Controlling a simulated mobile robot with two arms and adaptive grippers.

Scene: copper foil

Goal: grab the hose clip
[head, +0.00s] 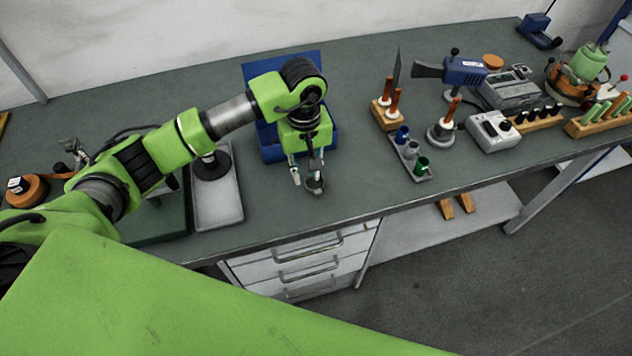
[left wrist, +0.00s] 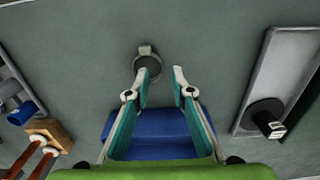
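The hose clip (head: 315,186) is a small dark round piece with a pale block on one side. It appears to lie on the green-grey bench top near the front edge. It also shows in the left wrist view (left wrist: 147,66), just beyond the tip of the left-hand finger. My left gripper (head: 305,180) points down over the bench, and its fingers also show in the left wrist view (left wrist: 163,80). They are apart with nothing between them. One finger tip overlaps the clip's edge in both views; I cannot tell whether they touch. My right gripper is not in view.
A blue bin (head: 268,140) stands right behind my left gripper. A grey tray (head: 230,205) with a black round piece is to the left. A rack of small coloured cups (head: 426,176) and wooden tool holders stand to the right. Bare bench surrounds the clip.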

